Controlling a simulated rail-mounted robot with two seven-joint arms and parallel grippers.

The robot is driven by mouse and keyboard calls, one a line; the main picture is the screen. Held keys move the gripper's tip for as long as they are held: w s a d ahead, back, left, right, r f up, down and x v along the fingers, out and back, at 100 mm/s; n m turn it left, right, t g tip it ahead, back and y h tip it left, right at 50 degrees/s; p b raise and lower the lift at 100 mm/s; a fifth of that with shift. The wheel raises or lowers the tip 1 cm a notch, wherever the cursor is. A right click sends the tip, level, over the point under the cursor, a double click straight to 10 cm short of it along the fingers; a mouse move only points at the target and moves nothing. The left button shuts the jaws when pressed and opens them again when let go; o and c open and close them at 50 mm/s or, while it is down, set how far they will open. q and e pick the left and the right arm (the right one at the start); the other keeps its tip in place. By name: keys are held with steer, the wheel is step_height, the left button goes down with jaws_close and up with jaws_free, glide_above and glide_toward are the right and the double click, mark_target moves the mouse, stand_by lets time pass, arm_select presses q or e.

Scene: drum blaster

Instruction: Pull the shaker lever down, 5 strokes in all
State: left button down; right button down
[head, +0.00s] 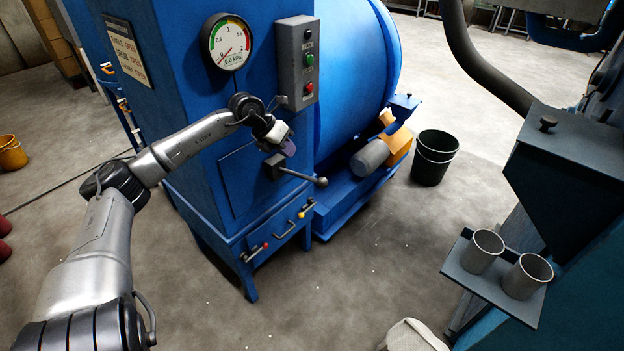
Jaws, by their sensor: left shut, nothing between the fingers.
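The shaker lever (303,177) is a dark rod with a ball knob, sticking out to the right from a dark pivot block on the front of the blue cabinet (225,165). It slopes slightly down towards the knob. My left gripper (288,148) is just above the lever's pivot end, in front of the cabinet. It is shut and empty, with purplish fingertips. I cannot tell whether it touches the lever. My right gripper is not in view.
A pressure gauge (227,42) and a grey button box (297,62) are above the lever. Below are small handles with red and yellow knobs (302,212). A blue drum (355,65), a black bucket (434,157) and a shelf with two grey cups (483,251) are to the right.

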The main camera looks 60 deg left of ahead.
arm_select(q)
steer(key=shift+f, duration=0.1)
steer(key=b, duration=0.3)
glide_toward(319, 180)
steer(key=shift+x, duration=3.75)
steer(key=shift+w, duration=0.1)
